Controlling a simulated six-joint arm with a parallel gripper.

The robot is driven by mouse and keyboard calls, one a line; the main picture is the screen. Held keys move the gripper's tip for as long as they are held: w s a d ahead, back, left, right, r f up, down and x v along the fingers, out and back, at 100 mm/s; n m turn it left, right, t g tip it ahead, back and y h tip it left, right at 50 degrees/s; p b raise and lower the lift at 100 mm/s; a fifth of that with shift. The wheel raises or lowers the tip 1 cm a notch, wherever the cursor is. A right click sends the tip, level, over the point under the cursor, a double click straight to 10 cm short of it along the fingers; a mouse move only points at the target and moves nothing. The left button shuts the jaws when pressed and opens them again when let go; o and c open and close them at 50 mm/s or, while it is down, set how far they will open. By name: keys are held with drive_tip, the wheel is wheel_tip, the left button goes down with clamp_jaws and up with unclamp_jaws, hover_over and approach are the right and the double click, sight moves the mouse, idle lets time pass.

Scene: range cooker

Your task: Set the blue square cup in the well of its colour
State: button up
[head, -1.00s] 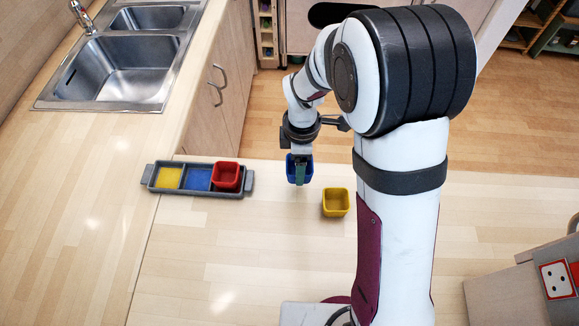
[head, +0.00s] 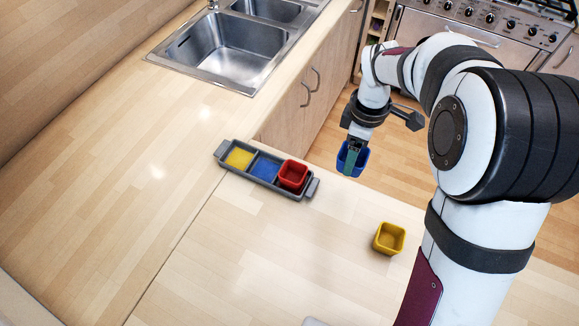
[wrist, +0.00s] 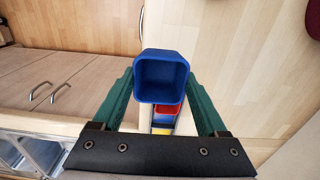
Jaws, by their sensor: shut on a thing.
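The blue square cup (head: 362,159) is in my gripper (head: 351,158), above the counter's far edge and to the right of the tray. In the wrist view the cup (wrist: 160,62) sits between the two green fingers of my gripper (wrist: 160,82), its open mouth toward the camera. The grey tray (head: 221,153) has three wells in a row. The blue well (head: 265,169) is in the middle and empty. The yellow well (head: 239,158) at the left end is empty. A red cup (head: 292,175) stands in the right-end well.
A yellow cup (head: 389,238) stands on the counter (head: 250,260), right of the tray and nearer the camera. A sink (head: 235,50) is set in the counter at the back left. The counter in front of the tray is clear. A range cooker (head: 470,40) stands at the back right.

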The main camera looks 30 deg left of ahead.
drive_tip(key=s+a, duration=0.1)
drive_tip(key=a, duration=1)
hover_over(265, 170)
wheel_tip(265, 170, down, 7)
drive_tip(key=shift+d+f, duration=0.1)
drive_tip(key=shift+f, duration=1.9)
drive_tip(key=shift+f, duration=0.15)
